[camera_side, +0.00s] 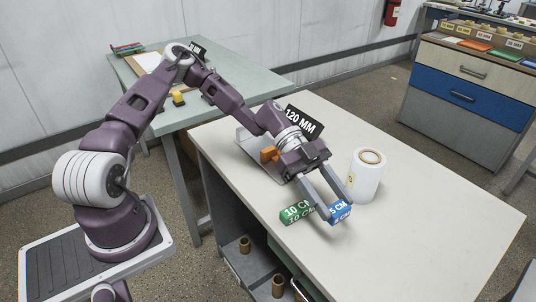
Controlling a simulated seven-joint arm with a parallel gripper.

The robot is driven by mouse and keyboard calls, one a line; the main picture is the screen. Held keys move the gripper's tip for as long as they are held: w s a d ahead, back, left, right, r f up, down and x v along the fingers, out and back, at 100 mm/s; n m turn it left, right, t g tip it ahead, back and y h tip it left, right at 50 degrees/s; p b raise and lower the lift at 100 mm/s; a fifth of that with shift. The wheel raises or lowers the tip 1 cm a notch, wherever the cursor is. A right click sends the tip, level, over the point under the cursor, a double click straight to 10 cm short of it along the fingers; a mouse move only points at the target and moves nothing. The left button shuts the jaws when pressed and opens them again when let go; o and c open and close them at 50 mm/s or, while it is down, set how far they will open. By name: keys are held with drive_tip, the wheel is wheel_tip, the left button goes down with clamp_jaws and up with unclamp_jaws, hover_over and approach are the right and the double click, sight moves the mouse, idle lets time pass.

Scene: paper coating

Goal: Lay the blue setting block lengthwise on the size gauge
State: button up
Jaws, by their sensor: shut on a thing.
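The blue setting block (340,211), marked 5 CM, is between the fingertips of my gripper (337,207), which is shut on it, at the front part of the white table. I cannot tell whether it touches the tabletop or is just above it. A green block (295,212), marked 10 CM, lies on the table to its left, close to one finger. The likely size gauge, a grey piece with an orange part (269,154), stands behind my gripper near a black 120 MM sign (303,121). My arm partly hides it.
A white paper roll (366,175) stands upright just right of my gripper. The white table (440,220) is clear on its right side. A green-topped table (240,83) with small items stands behind left. A drawer cabinet (465,90) stands at the far right.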

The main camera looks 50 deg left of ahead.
idle(0.4)
